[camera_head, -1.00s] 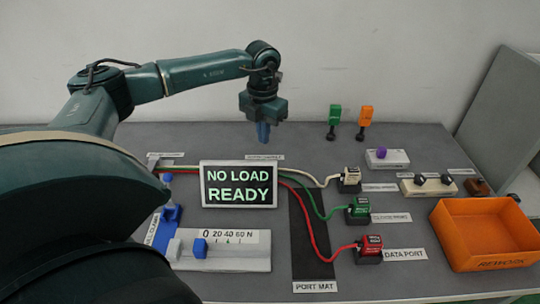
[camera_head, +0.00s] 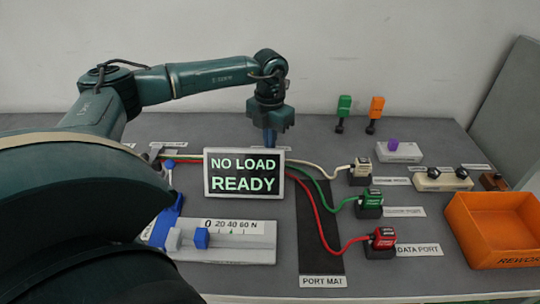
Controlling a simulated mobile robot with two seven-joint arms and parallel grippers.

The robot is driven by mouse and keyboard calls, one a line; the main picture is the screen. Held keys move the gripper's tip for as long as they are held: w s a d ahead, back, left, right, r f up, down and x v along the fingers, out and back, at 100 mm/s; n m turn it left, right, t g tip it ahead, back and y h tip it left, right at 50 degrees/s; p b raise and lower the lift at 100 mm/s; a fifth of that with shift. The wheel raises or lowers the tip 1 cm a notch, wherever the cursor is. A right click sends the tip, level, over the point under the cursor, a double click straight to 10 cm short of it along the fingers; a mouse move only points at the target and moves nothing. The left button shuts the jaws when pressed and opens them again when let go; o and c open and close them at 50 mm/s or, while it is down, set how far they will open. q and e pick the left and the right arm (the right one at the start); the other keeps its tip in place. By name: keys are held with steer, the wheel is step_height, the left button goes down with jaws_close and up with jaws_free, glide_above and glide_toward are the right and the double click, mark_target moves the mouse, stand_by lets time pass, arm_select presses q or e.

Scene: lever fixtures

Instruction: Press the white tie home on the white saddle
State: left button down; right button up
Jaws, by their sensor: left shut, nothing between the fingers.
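My left gripper (camera_head: 270,138) hangs pointing down behind the display, its blue fingers shut and empty. The fingertips are close to the bench behind the display's top edge; I cannot tell whether they touch anything. The white saddle and white tie cannot be made out; the display and gripper cover that spot. A white cable (camera_head: 318,169) comes out from behind the display and runs to a white plug (camera_head: 360,170) on the right. My right gripper is not in view.
The display (camera_head: 244,171) reads "NO LOAD READY". Green (camera_head: 369,200) and red (camera_head: 381,239) plugs with cables sit beside the black port mat (camera_head: 321,261). An orange rework bin (camera_head: 490,245) stands at right.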

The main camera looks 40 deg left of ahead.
arm_select(q)
steer(key=shift+f+b, duration=0.4)
steer(key=shift+f, duration=0.35)
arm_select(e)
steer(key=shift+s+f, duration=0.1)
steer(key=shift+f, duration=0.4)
arm_select(q)
steer(key=shift+r, duration=0.1)
step_height(320, 180, up, 4)
steer(key=p, duration=0.3)
steer(key=shift+p, duration=0.3)
steer(key=shift+r, duration=0.1)
step_height(320, 180, up, 13)
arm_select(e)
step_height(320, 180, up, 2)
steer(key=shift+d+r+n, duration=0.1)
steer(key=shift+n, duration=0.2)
arm_select(q)
steer(key=shift+s+f, duration=0.15)
steer(key=shift+f, duration=0.05)
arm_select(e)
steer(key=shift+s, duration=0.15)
